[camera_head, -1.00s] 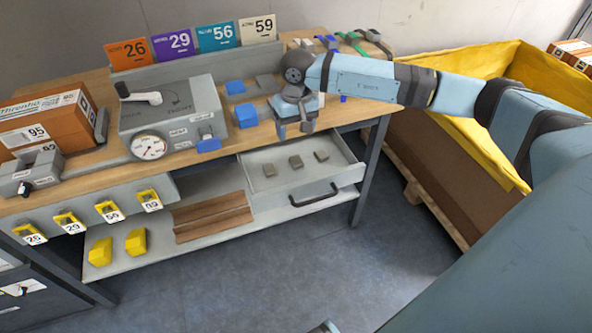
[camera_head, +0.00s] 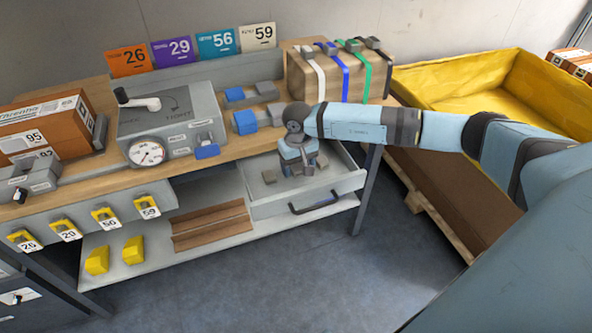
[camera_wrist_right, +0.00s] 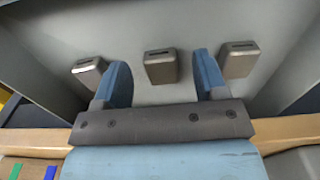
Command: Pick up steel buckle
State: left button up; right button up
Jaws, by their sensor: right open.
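Three small grey steel buckles lie apart on the floor of the open drawer (camera_head: 345,181). In the wrist view they form a row: left buckle (camera_wrist_right: 88,70), middle buckle (camera_wrist_right: 160,67), right buckle (camera_wrist_right: 239,60). My right gripper (camera_head: 298,172) points down into the drawer in the head view and hides the middle buckle. In the wrist view my right gripper (camera_wrist_right: 161,62) is open and empty, with the middle buckle showing between its blue fingertips. The remaining height above it is hard to tell. My left gripper is not in view.
A cardboard box (camera_head: 296,82) with coloured straps stands on the wooden bench (camera_head: 225,155) behind the drawer. Blue-and-grey clamps (camera_head: 246,121) and a gauge machine (camera_head: 170,118) stand left. A yellow-lined crate (camera_head: 450,85) is at right. The drawer walls surround the gripper closely.

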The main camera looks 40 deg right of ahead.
jog(key=shift+f, duration=0.75)
jog(key=shift+r, duration=0.1)
jog(key=shift+c, duration=0.5)
jog(key=c, duration=0.9)
